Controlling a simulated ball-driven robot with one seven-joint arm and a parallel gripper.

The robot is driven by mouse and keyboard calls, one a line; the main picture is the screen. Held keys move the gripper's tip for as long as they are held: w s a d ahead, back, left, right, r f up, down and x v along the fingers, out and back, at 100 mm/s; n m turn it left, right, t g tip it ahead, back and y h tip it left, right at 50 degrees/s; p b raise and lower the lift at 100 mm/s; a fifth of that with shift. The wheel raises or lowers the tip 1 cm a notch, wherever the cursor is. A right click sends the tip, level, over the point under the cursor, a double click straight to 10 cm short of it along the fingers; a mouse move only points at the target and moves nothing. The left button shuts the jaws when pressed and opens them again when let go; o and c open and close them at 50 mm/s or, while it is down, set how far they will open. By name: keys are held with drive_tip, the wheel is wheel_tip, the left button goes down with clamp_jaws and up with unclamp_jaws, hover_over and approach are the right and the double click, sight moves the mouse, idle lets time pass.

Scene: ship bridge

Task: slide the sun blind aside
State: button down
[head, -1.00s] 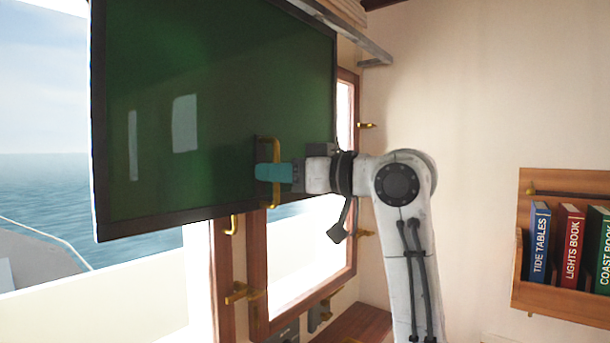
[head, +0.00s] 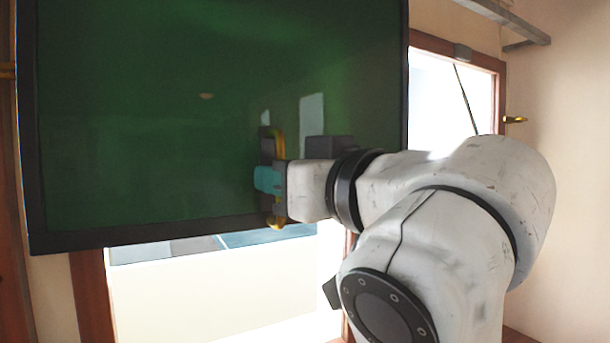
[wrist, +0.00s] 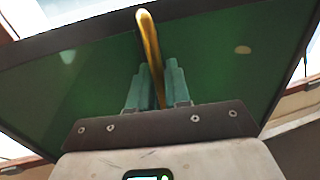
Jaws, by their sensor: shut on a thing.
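The sun blind (head: 140,120) is a dark green, glossy panel with a black frame, hanging in front of the window in the head view. My gripper (head: 268,180) has teal fingers shut on this handle. In the wrist view, the brass handle (wrist: 151,50) runs between the two teal fingers of my gripper (wrist: 158,88), with the green blind (wrist: 215,60) behind. My wrist hides part of the blind's lower right.
A metal rail (head: 505,18) runs along the top right. The wooden window frame (head: 92,295) and bright glass (head: 190,290) show below the blind. Another window pane (head: 450,90) is uncovered to the right, with a brass latch (head: 515,120) beside it.

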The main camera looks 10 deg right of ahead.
idle(0.3)
drive_tip(key=c, duration=1.3)
unclamp_jaws()
drive_tip(key=shift+a, duration=0.1)
drive_tip(key=b+v, duration=0.3)
drive_tip(key=v, duration=0.8)
drive_tip(key=shift+w, duration=0.1)
